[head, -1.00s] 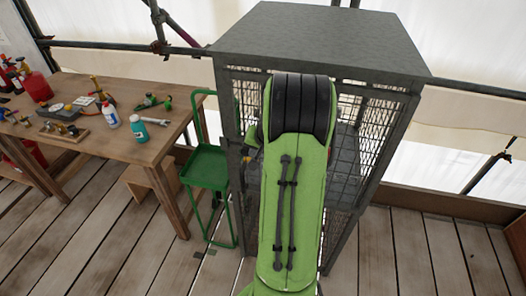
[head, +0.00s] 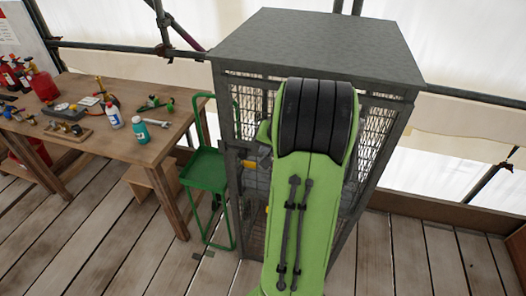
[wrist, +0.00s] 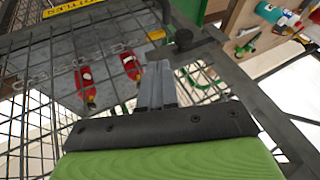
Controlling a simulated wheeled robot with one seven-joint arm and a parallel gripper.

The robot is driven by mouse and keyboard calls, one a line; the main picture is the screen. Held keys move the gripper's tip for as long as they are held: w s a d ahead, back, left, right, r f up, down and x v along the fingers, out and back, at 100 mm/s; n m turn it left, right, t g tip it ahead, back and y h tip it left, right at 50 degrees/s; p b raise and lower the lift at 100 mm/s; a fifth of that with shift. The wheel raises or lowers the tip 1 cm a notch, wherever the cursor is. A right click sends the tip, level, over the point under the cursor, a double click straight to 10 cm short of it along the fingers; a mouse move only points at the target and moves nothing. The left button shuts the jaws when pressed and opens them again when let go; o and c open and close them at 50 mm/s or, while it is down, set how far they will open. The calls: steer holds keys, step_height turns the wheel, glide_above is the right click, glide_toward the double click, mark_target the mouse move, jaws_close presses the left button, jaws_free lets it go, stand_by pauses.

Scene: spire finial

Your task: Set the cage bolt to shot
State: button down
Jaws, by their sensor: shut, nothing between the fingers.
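The grey mesh cage (head: 310,38) stands in the middle of the head view, its lower front largely hidden by my green arm. In the wrist view its frame post (wrist: 255,100) runs down the right. A dark knob (wrist: 183,38) shows at the frame just beyond my fingertips, with a small yellow piece (wrist: 157,34) beside it; I cannot tell for sure that the knob is the bolt, nor its position. My gripper (wrist: 155,72) is shut and empty, close to the mesh. I cannot tell whether it touches. In the head view the gripper is hidden behind my arm.
A green trolley (head: 207,168) stands left of the cage. A wooden bench (head: 125,148) with tools and bottles is further left. Plank floor is clear right of the cage.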

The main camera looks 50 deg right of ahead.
steer(key=v, duration=0.5)
steer(key=shift+s+d, duration=0.2)
steer(key=shift+s, duration=0.1)
steer(key=shift+s, duration=0.1)
steer(key=s+a+r+n+y, duration=0.1)
steer(key=a+r+n, duration=0.25)
steer(key=a, duration=0.95)
steer(key=s+a+r+n, duration=0.1)
steer(key=a+r+n, duration=0.3)
steer(key=a, duration=0.9)
steer(key=s+a+f+n, duration=0.2)
steer(key=s+a+n, duration=0.2)
steer(key=s, duration=0.5)
steer(key=shift+s+a+n+g+y, duration=0.2)
steer(key=shift+a+n+g+y, duration=0.15)
steer(key=shift+a, duration=0.45)
